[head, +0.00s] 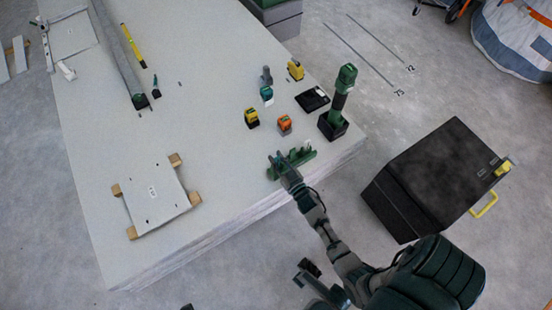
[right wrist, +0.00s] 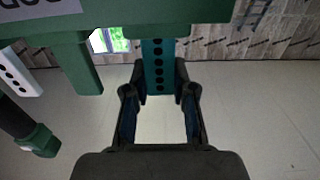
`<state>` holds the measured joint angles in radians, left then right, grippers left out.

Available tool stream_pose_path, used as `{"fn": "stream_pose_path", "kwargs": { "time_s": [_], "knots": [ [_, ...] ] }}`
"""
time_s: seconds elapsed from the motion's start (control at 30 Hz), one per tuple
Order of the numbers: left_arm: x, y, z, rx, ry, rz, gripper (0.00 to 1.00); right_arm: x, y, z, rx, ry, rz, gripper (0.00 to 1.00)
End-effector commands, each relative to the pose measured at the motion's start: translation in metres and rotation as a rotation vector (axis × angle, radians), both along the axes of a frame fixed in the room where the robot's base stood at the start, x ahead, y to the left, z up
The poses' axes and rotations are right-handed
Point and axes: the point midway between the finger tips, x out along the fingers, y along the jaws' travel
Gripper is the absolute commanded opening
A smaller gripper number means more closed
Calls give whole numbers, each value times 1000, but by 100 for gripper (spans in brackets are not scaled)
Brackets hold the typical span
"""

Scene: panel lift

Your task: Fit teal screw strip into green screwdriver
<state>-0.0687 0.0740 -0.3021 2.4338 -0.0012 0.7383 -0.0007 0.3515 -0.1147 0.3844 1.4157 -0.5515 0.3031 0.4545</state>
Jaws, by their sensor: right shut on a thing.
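The teal screw strip (right wrist: 158,68), with a row of black dots, stands against the green rack (right wrist: 150,12) in the right wrist view. My right gripper (right wrist: 160,82) is shut on it. In the head view the right gripper (head: 281,162) is at the left part of the green rack (head: 297,163), near the panel's edge, and hides the strip. The green screwdriver (head: 343,88) stands upright in a black holder (head: 333,125), behind and right of the rack. Its dark handle and green end also show at lower left in the right wrist view (right wrist: 38,140).
A white strip (right wrist: 18,72) stands at the rack's other end. Orange (head: 284,124) and yellow (head: 251,118) devices and a black tray (head: 312,99) lie behind the rack. A large black box (head: 440,175) stands on the floor to the right. The panel stack's middle (head: 200,110) is mostly clear.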

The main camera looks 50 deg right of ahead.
Motion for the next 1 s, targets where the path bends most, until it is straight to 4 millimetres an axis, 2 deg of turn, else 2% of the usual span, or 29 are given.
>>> {"fn": "stream_pose_path", "kwargs": {
  "time_s": [0.13,0.17,0.2,0.27,0.67,0.77,0.83,1.0],
  "knots": [
    [5,-1,-4,2,2,0,56,0,0,-7,0,3,0,0],
    [6,-1,-4,2,0,0,56,-1,0,-7,0,3,0,28],
    [6,-1,-3,3,-1,0,56,0,0,-6,-1,2,0,38],
    [6,-1,-3,3,0,-1,56,0,0,-5,-1,1,0,50],
    [6,-1,-8,3,9,-1,56,-1,0,-6,-1,2,0,50],
    [4,-1,8,2,-15,0,56,-15,3,-1,0,0,0,50],
    [-6,1,10,-2,-3,3,56,-29,7,2,2,-3,-1,50],
    [-24,2,19,-7,0,1,56,-74,18,2,1,-3,-1,50]
  ]
}}
